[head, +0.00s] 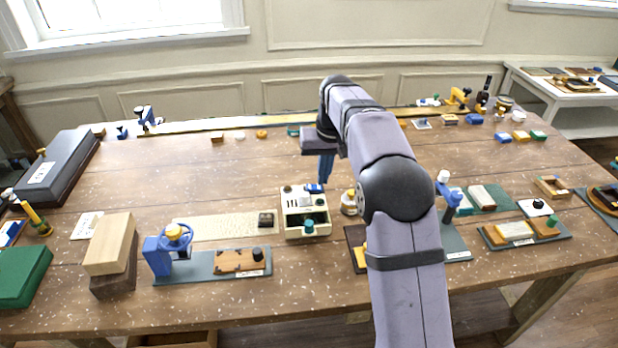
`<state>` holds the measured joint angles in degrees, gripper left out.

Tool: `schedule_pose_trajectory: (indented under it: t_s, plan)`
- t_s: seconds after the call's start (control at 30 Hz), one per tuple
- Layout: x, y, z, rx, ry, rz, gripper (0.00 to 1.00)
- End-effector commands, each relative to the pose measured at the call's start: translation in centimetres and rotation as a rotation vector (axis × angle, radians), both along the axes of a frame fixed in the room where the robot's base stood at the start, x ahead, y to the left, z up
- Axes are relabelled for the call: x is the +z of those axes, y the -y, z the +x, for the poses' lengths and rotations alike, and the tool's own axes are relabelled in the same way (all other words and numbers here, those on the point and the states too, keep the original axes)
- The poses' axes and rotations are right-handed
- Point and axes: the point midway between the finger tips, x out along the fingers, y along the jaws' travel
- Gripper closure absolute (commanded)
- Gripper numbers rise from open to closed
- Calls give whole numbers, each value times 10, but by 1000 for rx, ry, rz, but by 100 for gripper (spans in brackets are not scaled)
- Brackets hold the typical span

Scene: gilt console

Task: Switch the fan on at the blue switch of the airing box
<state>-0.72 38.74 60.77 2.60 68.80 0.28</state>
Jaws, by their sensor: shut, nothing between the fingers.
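A cream box (292,225), which looks like the airing box, stands near the middle of the table. Its top back part carries a blue switch (313,188), a dark knob and slots. The front part has a dark recess with a green knob (309,226). My gripper (325,180) points down with its blue fingers shut and empty. Its tips appear just above and behind the blue switch. I cannot tell whether they touch it, nor which way the switch is set.
A blue-wheeled clamp (174,238) on a grey plate stands left of the box, beside stacked wooden blocks (108,244). A small jar (349,203) stands close on the right. A blue-handled device (449,192) stands further right. The table behind the box is mostly clear.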

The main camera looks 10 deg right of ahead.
Motion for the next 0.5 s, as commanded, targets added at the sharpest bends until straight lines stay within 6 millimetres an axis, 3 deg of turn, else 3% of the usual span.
schedule_pose_trajectory:
  t_s: [0.2,0.5]
  plan:
    - [16,-4,37,5,37,9,100]
    - [28,-8,64,11,75,17,100]
